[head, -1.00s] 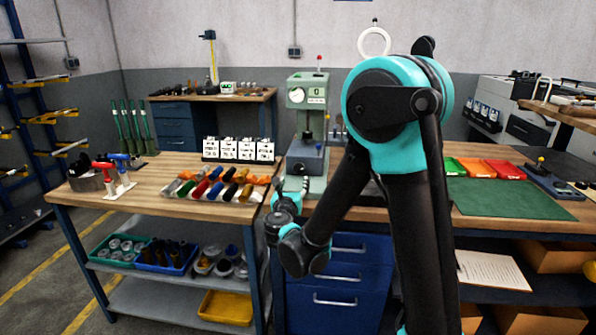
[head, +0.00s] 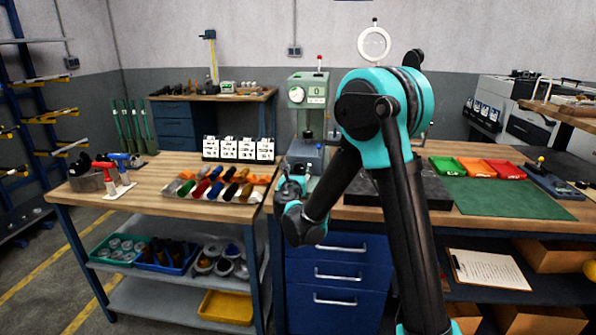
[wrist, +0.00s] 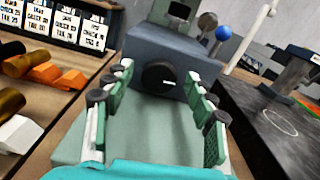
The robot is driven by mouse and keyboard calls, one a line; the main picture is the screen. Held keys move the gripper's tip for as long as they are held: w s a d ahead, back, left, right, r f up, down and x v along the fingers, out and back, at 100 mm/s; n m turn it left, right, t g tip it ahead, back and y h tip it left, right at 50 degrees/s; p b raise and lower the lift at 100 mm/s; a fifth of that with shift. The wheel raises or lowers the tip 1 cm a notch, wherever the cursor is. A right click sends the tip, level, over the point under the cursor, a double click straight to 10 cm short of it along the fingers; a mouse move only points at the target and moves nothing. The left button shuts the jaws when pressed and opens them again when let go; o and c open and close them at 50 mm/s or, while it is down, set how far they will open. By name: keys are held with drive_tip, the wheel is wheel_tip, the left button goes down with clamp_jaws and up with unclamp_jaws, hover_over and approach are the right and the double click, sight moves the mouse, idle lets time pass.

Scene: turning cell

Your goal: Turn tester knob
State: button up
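Neither finger visibly touches the knob. In the head view my wrist hangs before the tester and the fingers are hard to make out.
A blue ball-ended lever (wrist: 223,33) stands up right of the knob. A dark slab (wrist: 275,120) lies right of the gripper. Coloured grips (head: 218,187) and white label cards (head: 238,149) lie left. A green mat (head: 510,198) is at the right.

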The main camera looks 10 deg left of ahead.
drive_tip(key=c, duration=1)
drive_tip(key=shift+m, duration=1.7)
drive_tip(key=o, duration=1.1)
drive_tip(key=s, duration=1.2)
drive_tip(key=shift+a, duration=0.15)
